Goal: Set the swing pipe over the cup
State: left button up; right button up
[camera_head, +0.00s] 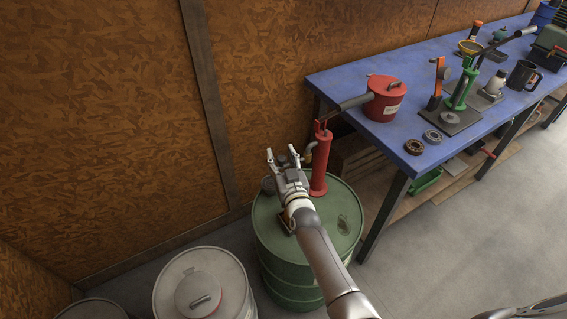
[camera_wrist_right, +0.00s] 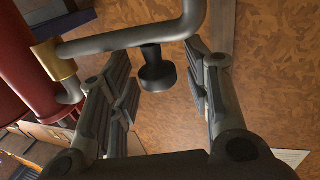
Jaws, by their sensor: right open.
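A red hand pump (camera_head: 321,163) stands upright on a green drum (camera_head: 341,203). It also shows at the left edge of the right wrist view (camera_wrist_right: 30,65), with a brass collar (camera_wrist_right: 54,60). The grey swing pipe (camera_wrist_right: 120,41) runs from the collar across in front of my right gripper, then bends upward. A dark knob-like piece (camera_wrist_right: 157,72) sits just below the pipe, between the fingers. My right gripper (camera_head: 283,158) is open and left of the pump, its fingers on either side of that piece, not closed. I cannot clearly make out the cup. My left gripper is out of view.
A pale drum (camera_head: 203,285) stands at lower left. The wooden wall (camera_head: 110,130) is close behind.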

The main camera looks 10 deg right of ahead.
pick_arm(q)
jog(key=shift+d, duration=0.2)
pick_arm(e)
jog(key=s, duration=1.2)
jog(key=shift+d, duration=0.1)
